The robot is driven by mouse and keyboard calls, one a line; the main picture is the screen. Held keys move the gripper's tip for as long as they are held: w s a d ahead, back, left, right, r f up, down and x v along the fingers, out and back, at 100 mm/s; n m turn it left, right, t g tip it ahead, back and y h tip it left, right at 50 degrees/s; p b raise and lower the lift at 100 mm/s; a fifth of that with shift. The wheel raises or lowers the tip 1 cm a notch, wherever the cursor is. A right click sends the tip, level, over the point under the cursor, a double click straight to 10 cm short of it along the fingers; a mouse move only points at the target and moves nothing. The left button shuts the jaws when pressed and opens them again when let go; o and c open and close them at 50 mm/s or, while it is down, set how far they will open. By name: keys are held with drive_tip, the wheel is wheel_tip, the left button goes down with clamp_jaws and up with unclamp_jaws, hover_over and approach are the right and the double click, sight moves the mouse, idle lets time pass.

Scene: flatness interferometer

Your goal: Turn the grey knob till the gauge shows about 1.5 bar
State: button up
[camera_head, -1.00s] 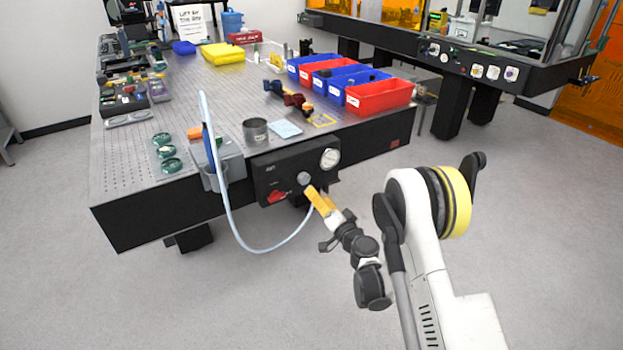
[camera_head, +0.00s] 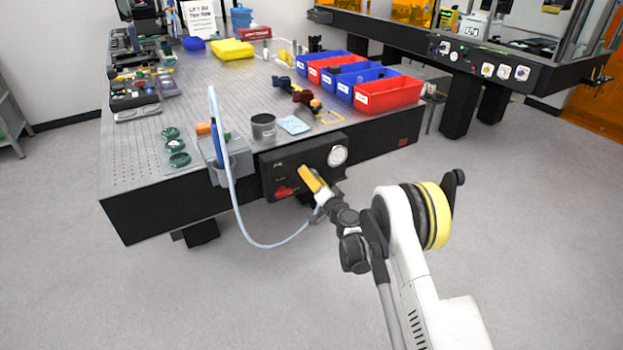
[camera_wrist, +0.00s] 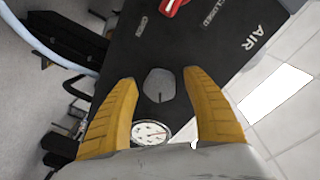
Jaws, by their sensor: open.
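My gripper (camera_head: 309,176) is at the front of the black air panel (camera_head: 268,162) on the table's edge. In the wrist view its two yellow fingers (camera_wrist: 160,82) are spread apart, and the grey knob (camera_wrist: 159,86) shows between and just beyond them, with clear space on both sides. In the head view the gripper hides the knob. The round white gauge (camera_head: 337,155) is at the panel's right; in the wrist view its dial (camera_wrist: 150,132) is partly cut off by my gripper. I cannot read its value reliably.
A red lever (camera_head: 284,191) sits at the panel's lower left, also seen in the wrist view (camera_wrist: 172,6). A pale blue hose (camera_head: 235,205) loops below the panel from a grey holder (camera_head: 214,170). Red and blue bins (camera_head: 388,96) stand on the table above.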

drive_tip(key=c, duration=1.2)
drive_tip(key=shift+m, duration=0.5)
drive_tip(key=o, duration=1.2)
drive_tip(key=shift+s, duration=0.1)
drive_tip(key=v, duration=0.7)
drive_tip(key=shift+s, duration=0.2)
drive_tip(key=shift+d+r, duration=0.1)
